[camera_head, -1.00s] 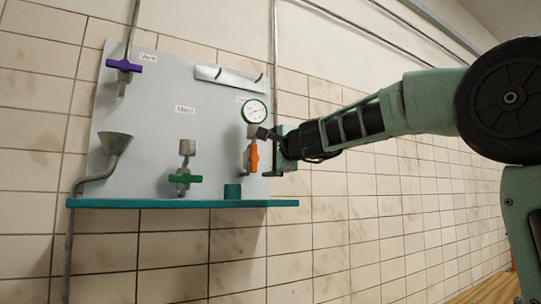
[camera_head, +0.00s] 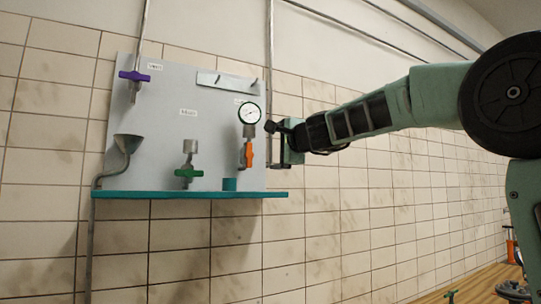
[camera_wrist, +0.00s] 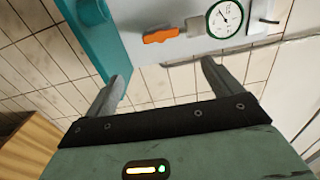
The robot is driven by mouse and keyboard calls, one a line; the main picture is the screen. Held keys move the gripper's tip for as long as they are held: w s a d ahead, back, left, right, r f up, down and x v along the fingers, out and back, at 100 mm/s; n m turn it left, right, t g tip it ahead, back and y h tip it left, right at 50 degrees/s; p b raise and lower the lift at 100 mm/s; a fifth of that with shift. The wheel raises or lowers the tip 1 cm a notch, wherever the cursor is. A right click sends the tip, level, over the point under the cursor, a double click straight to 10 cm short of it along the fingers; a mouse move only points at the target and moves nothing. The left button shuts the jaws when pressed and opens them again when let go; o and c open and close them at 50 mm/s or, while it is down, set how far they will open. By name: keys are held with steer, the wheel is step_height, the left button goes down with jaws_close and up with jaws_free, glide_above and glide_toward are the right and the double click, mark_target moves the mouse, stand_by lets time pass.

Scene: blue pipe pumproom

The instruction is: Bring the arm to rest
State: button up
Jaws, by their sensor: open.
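My gripper (camera_head: 274,146) is at the right edge of the grey panel in the head view, beside the orange-handled valve (camera_head: 249,154) and just below the level of the round gauge (camera_head: 249,113). In the wrist view my gripper (camera_wrist: 162,85) is open, with two grey fingers apart and nothing between them. The orange handle (camera_wrist: 160,36) and the gauge (camera_wrist: 225,18) lie beyond the fingertips there, apart from them. My arm reaches in from the right.
The grey panel (camera_head: 165,110) also carries a purple valve (camera_head: 134,76), a green valve (camera_head: 188,173), a funnel (camera_head: 127,142) and a teal cup (camera_head: 229,184) on a teal shelf (camera_head: 180,195). A wooden surface with tools (camera_head: 512,288) is at lower right. The tiled wall right of the panel is bare.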

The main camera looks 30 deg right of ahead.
steer(key=s+a+f+n+g+y, duration=0.2)
steer(key=a+f+n+g+y, duration=0.15)
steer(key=a+f, duration=0.5)
steer(key=s+a+f+n+g+y, duration=0.25)
steer(key=a+f+n, duration=0.25)
steer(key=a+f, duration=0.35)
steer(key=s+a+f+n+g, duration=0.4)
steer(key=s+a+f+n, duration=0.2)
steer(key=s+a+f, duration=0.5)
steer(key=s+f+n+g+h, duration=0.2)
steer(key=s+f+n+g, duration=0.35)
steer(key=s+f, duration=0.7)
steer(key=s+d+f+n+g+h, duration=0.1)
steer(key=s+d+f+n, duration=0.1)
steer(key=s, duration=0.5)
steer(key=s+d+f+n+g+h, duration=0.1)
steer(key=s+d+f+n+h, duration=0.1)
steer(key=s+f, duration=0.4)
steer(key=shift+s+d+n, duration=0.6)
steer(key=shift+d+n, duration=0.15)
steer(key=shift+n, duration=0.25)
steer(key=shift+g, duration=0.25)
